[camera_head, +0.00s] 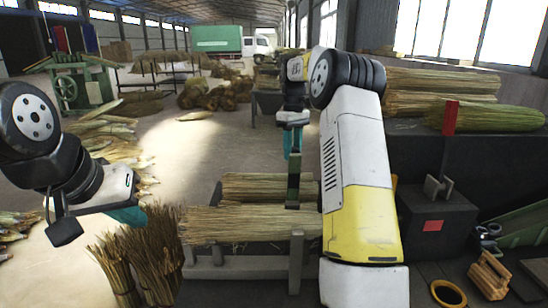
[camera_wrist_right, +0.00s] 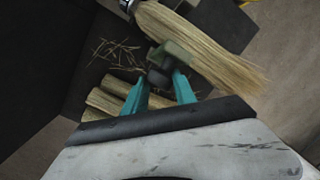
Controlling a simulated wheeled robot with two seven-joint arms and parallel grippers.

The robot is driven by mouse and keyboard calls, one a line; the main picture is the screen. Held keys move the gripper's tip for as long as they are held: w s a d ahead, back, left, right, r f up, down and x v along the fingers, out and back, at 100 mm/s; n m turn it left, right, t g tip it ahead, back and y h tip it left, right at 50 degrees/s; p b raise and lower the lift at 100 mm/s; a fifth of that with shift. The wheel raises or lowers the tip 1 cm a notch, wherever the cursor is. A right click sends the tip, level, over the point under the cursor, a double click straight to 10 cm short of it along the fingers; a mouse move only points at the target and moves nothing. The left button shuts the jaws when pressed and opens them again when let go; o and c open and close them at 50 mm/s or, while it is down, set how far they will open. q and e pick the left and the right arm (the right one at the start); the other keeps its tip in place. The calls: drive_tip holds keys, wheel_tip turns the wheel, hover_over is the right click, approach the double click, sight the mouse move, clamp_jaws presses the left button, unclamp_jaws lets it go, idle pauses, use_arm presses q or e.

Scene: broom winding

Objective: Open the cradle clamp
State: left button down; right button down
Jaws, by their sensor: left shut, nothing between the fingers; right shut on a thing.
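The cradle (camera_head: 240,268) is a grey stand in the lower middle of the head view, with a straw bundle (camera_head: 250,224) lying across it. The green cradle clamp (camera_head: 293,178) stands up at the bundle. In the right wrist view the clamp (camera_wrist_right: 178,50) sits against the straw (camera_wrist_right: 205,50), with a dark knob (camera_wrist_right: 158,77) on it. My right gripper (camera_head: 292,150) has its teal fingers shut on this knob, one on each side. I cannot tell how far the clamp is open. My left gripper (camera_head: 130,216) is shut and empty, well left of the cradle.
Upright straw bundles (camera_head: 145,262) stand left of the cradle. A dark box with a red lever (camera_head: 450,118) stands to the right, near a yellow ring (camera_head: 447,293) and a wooden block (camera_head: 489,276). More straw (camera_head: 440,90) lies on the right bench. The floor ahead is partly free.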

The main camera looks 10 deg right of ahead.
drive_tip(key=w+d+f, duration=0.2)
drive_tip(key=w, duration=0.5)
drive_tip(key=shift+d+f, duration=0.2)
drive_tip(key=shift+f, duration=0.1)
idle(0.3)
drive_tip(key=c, duration=1)
unclamp_jaws()
drive_tip(key=shift+w+d+f, duration=0.1)
drive_tip(key=shift+w, duration=0.05)
drive_tip(key=shift+a, duration=0.3)
